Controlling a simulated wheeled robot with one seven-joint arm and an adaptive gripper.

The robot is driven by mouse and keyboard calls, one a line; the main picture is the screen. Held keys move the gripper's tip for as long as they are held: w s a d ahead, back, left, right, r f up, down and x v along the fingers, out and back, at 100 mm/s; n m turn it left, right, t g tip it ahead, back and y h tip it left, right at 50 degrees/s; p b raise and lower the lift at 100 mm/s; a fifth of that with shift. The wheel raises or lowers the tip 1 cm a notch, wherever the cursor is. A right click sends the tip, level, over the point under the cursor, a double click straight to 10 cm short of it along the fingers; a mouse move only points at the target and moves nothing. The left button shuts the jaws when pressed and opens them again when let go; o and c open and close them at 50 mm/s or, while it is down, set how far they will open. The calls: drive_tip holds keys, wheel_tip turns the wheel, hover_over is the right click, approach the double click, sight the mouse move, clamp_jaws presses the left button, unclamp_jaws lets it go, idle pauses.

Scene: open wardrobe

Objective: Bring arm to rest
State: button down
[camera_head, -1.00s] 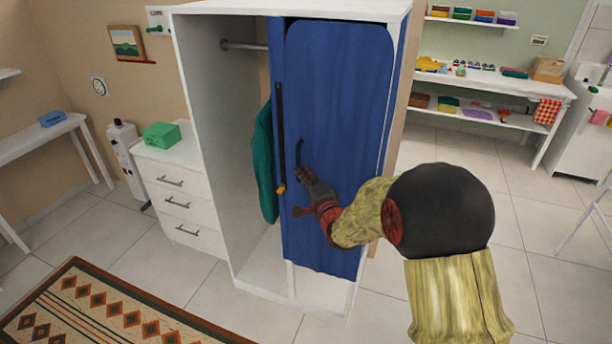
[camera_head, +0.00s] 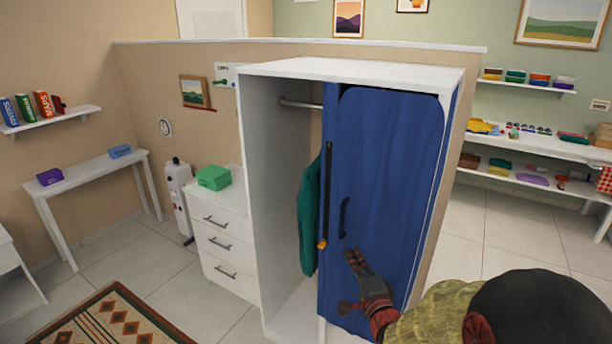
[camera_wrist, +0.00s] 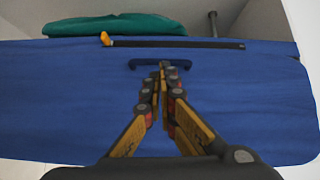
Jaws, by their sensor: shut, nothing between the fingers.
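My gripper (camera_head: 352,258) is in front of the blue wardrobe door (camera_head: 392,150), a little below the door's dark handle (camera_head: 344,218). In the wrist view, my gripper (camera_wrist: 163,68) has its fingertips together with nothing between them. The handle (camera_wrist: 160,63) shows just past the fingertips there; I cannot tell from that view how wide the gap is. My arm reaches in from the lower right of the head view.
The white wardrobe (camera_head: 262,190) is open on its left half, with a green garment (camera_head: 309,220) hanging inside. A white drawer unit (camera_head: 225,240) with a green box (camera_head: 213,178) stands at left. A patterned rug (camera_head: 115,318) lies on the floor.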

drive_tip(key=s+d+f+n+g+h, duration=0.1)
drive_tip(key=s+f+n+g, duration=0.15)
drive_tip(key=f, duration=0.35)
drive_tip(key=s+d+f+n+g+h, duration=0.1)
drive_tip(key=s+f+n+g, duration=0.15)
drive_tip(key=f, duration=0.35)
drive_tip(key=s+d+f+n+g, duration=0.2)
drive_tip(key=s+n+g, duration=0.25)
drive_tip(key=s, duration=0.35)
drive_tip(key=s+a+r+n+g, duration=0.1)
drive_tip(key=s+r+n+g, duration=0.15)
drive_tip(key=s+r, duration=0.45)
drive_tip(key=s+a+r+n+g, duration=0.1)
drive_tip(key=s+r+n+g, duration=0.15)
drive_tip(key=s, duration=0.85)
drive_tip(key=s+a+r+n+t, duration=0.1)
drive_tip(key=s+r, duration=0.3)
drive_tip(key=r, duration=0.7)
drive_tip(key=shift+s+a+n+t, duration=0.35)
drive_tip(key=shift+a+t, duration=0.35)
drive_tip(key=shift+t, duration=0.05)
drive_tip(key=shift+d, duration=0.1)
